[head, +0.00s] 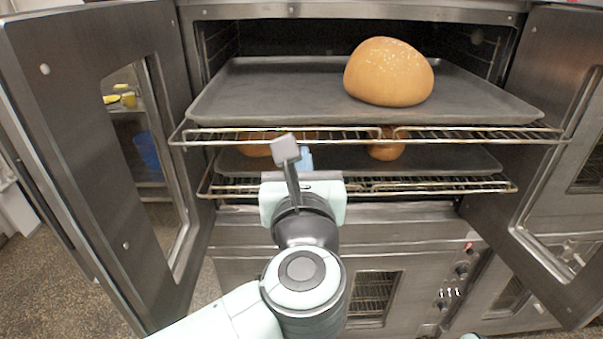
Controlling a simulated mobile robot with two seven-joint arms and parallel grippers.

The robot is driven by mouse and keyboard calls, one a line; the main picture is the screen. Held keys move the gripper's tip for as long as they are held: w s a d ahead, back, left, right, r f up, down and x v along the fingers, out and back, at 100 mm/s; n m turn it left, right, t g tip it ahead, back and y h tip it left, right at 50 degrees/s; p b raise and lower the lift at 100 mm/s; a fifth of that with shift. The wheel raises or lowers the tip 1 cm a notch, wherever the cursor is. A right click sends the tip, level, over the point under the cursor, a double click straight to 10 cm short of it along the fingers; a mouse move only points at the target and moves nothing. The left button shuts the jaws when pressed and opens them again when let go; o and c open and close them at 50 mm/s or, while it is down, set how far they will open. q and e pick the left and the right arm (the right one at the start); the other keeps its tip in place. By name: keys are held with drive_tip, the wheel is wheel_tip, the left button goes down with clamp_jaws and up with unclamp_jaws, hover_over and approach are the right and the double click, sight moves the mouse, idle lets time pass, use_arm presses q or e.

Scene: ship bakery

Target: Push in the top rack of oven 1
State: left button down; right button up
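The top rack (470,133) of the open oven is a wire shelf whose front edge sticks out past the oven opening. A dark tray (260,95) lies on it, with a large round seeded bread (388,72) right of its middle. My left gripper (305,160) is in front of the oven, with its tip just below the top rack's front edge in the picture. I cannot tell whether it touches the rack. Its fingers are mostly hidden behind a grey block on a stalk.
A lower rack (430,186) carries another tray (450,160) with bread (386,148) partly hidden. The left oven door (75,110) and right oven door (565,110) stand open on both sides. Another oven (400,260) with knobs is below.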

use_arm(q)
drive_tip(key=shift+w, duration=1.3)
use_arm(e)
drive_tip(key=shift+w+r, duration=0.3)
drive_tip(key=shift+r, duration=0.25)
